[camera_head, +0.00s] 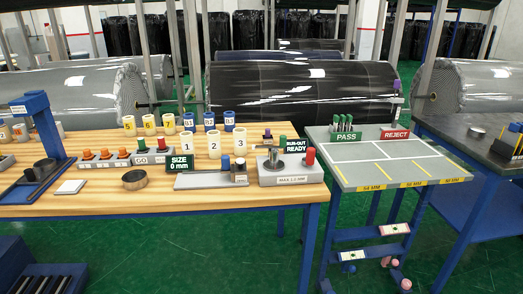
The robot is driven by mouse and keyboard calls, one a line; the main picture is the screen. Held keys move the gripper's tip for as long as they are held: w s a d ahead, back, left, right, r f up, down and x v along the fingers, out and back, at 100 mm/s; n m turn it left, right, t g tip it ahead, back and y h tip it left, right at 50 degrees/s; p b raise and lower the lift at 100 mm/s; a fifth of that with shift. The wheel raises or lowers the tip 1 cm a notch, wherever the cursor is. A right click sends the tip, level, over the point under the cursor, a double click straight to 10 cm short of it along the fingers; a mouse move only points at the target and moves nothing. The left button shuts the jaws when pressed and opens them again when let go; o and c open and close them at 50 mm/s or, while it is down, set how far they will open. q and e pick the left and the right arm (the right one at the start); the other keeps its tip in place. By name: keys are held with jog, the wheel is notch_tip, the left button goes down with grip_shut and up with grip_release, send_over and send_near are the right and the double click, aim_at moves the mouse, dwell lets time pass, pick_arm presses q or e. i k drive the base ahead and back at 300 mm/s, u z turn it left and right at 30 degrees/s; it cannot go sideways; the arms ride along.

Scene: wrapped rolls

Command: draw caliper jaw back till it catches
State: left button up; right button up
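The caliper appears to be the low grey device (208,181) on the wooden bench, behind the front edge. A dark sign reading "SIZE 0 mm" (181,166) stands at its left end. Neither of my grippers is clearly visible in the head view.
A "RUN-OUT READY" gauge (290,174) sits right of the caliper. Numbered cream cups (213,144) stand behind it. A blue stand (42,135) is at left. A grey sorting table (395,160) with PASS and REJECT signs is at right. Bare wood lies along the bench front.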

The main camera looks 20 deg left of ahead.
aim_at(227, 168)
jog(key=u, duration=0.4)
jog(key=i, duration=0.7)
jog(key=u, duration=0.7)
